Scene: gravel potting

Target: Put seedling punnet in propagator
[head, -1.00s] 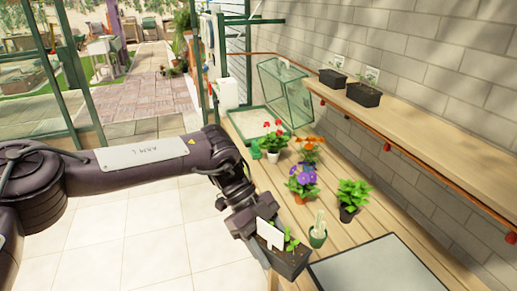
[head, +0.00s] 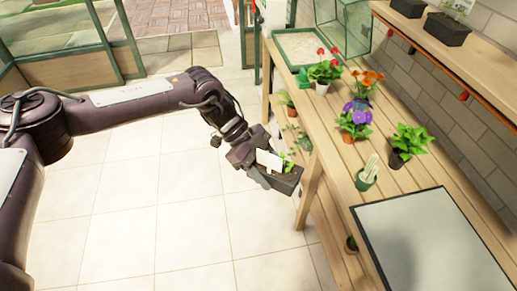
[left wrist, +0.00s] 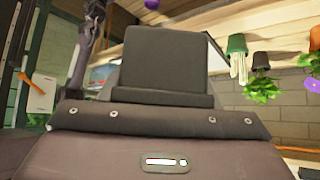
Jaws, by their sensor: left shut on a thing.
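The seedling punnet (head: 287,183) is a black tray with small green seedlings and a white label. My left gripper (head: 264,172) is shut on it and holds it roughly level, left of the bench edge and over the floor in the picture. The propagator (head: 312,62) stands at the bench's far end, a green-framed tray with a pale bed. Its clear green-edged lid (head: 343,24) stands open on the right side. My right gripper is out of view.
Red (head: 323,70), orange (head: 367,82) and purple (head: 354,118) potted flowers, a leafy plant (head: 408,143) and a cactus (head: 367,175) stand on the bench (head: 330,165). A grey-topped panel (head: 432,243) lies nearer. A wall shelf (head: 468,62) holds black pots. Tiled floor is clear.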

